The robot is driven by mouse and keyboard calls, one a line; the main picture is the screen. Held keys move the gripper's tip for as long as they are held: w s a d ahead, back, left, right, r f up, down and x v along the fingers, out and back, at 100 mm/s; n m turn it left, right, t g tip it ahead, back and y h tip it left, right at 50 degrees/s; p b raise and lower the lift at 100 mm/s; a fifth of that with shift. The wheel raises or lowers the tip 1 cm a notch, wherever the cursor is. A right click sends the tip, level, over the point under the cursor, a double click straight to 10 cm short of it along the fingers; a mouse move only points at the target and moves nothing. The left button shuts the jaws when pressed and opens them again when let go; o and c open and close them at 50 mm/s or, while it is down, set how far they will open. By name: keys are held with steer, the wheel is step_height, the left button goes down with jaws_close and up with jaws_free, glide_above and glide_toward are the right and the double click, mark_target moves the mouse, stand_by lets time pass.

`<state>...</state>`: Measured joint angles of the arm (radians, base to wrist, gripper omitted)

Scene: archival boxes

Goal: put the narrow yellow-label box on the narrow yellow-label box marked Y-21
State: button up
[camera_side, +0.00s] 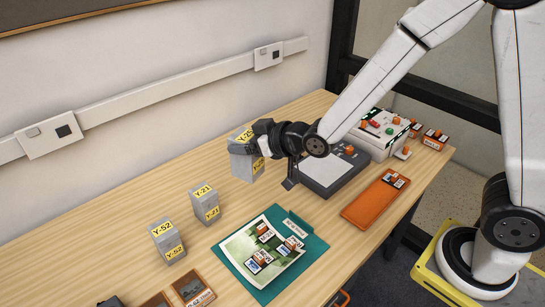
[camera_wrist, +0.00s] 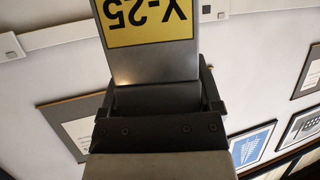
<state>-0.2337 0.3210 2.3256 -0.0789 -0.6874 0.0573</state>
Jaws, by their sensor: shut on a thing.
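A grey box with yellow labels marked Y-25 (camera_side: 240,160) is upright in my gripper (camera_side: 262,139), left of centre in the side view. In the wrist view my gripper (camera_wrist: 158,96) is shut on this box (camera_wrist: 155,62), whose yellow label appears upside down. I cannot tell whether its bottom touches the table. The grey Y-21 box (camera_side: 196,207), with yellow labels on its top and front, stands upright on the table, to the left and nearer the front. Nothing is on top of it. My gripper is apart from it.
Another grey yellow-label box, Y-52 (camera_side: 161,245), stands left of Y-21. A teal clipboard (camera_side: 302,258) with small labelled pieces lies in front. A dark grey device (camera_side: 325,180), an orange tray (camera_side: 362,210) and a white control box (camera_side: 378,143) are to the right. Bare table lies between Y-25 and Y-21.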

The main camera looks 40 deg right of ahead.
steer(key=shift+n+y, duration=0.6)
steer(key=shift+y, duration=0.2)
steer(key=a+r, duration=0.1)
steer(key=s+a+r, duration=0.2)
steer(key=shift+a+r, duration=0.25)
steer(key=shift+w, duration=0.15)
steer(key=w+a+f, duration=0.3)
steer(key=w+f, duration=0.6)
steer(key=w, duration=0.3)
steer(key=shift+w+a+f, duration=0.15)
steer(key=shift+w+a, duration=0.1)
steer(key=shift+w, duration=0.15)
steer(key=shift+w+f, duration=0.15)
steer(key=shift+f, duration=0.75)
steer(key=shift+w+f, duration=0.1)
steer(key=shift+f, duration=0.8)
